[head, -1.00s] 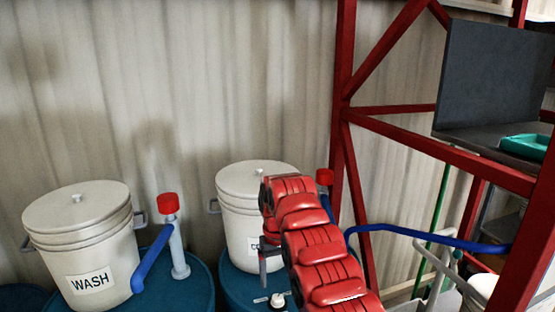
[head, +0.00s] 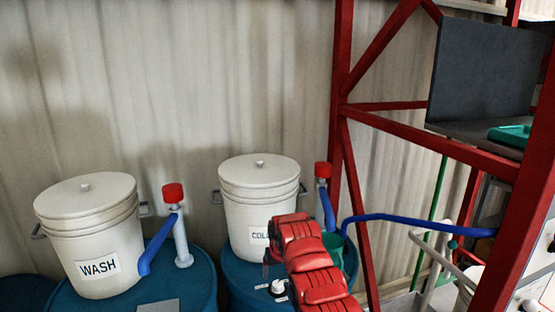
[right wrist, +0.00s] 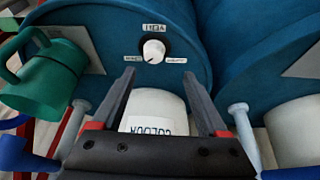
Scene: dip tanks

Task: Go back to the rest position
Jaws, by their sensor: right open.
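My right gripper (right wrist: 156,77) is open and empty in the right wrist view, its two dark fingers apart. In that view the white bucket with the colour label (right wrist: 158,108) shows beyond and between the fingers; no contact is visible. In the head view my red right arm comes up from the bottom in front of the blue drum, and its gripper is largely hidden. The same white bucket (head: 258,195) stands lidded on that drum, just behind the end of my arm. My left gripper is in neither view.
A white WASH bucket (head: 88,238) stands on a blue drum at left, beside a red-topped post (head: 181,240). A white knob (right wrist: 153,50) is on the drum face. A green vessel (right wrist: 45,80) is close by. A red frame (head: 345,120) and blue pipe (head: 410,220) bound the right side.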

